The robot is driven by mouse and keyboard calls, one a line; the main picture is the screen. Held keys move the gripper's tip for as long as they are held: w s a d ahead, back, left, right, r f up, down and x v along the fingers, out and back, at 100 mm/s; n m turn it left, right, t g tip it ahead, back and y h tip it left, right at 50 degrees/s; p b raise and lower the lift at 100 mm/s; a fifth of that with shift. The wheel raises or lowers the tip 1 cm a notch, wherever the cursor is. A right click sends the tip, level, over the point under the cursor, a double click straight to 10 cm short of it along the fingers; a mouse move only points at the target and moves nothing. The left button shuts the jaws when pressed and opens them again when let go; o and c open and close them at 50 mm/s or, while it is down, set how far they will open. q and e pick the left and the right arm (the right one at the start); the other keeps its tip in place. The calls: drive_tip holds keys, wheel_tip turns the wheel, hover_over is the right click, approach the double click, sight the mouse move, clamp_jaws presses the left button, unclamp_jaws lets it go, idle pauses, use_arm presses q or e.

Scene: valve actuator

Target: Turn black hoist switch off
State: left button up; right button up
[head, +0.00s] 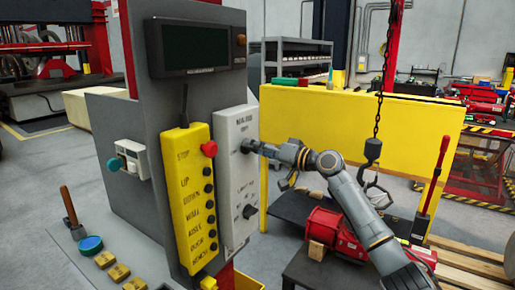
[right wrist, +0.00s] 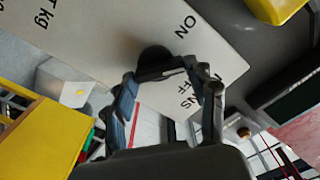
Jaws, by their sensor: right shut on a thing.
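A pale grey control box (head: 238,180) on the side of the grey column carries two black rotary switches. My right gripper (head: 257,149) reaches in from the right and is shut on the upper black switch (head: 246,146). In the right wrist view, the fingers (right wrist: 165,76) close at the dark round knob (right wrist: 154,58), beside the word ON and above a partly covered OFF. The lower black switch (head: 249,212) is free. The small lettering is too blurred to tell which switch is the hoist one. The fingers partly cover the upper knob, and its exact angle is unclear. My left gripper is out of view.
A yellow button panel (head: 190,200) with a red knob (head: 209,149) is left of the grey box. A dark screen (head: 195,46) sits above. A chain hoist hook (head: 373,150) hangs behind my right arm, before a yellow barrier (head: 340,115).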

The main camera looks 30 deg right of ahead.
drive_tip(key=m+p, duration=0.1)
drive_tip(key=m, duration=0.2)
drive_tip(key=m+p, duration=0.2)
drive_tip(key=m, duration=0.2)
drive_tip(key=m+p, duration=0.2)
drive_tip(key=m, duration=0.1)
drive_tip(key=shift+w+d+r, duration=0.1)
drive_tip(key=shift+d, duration=0.15)
drive_tip(key=shift+m, duration=0.5)
drive_tip(key=o, duration=1.2)
drive_tip(key=shift+c, duration=0.2)
drive_tip(key=v, duration=1.2)
drive_tip(key=shift+d, duration=0.1)
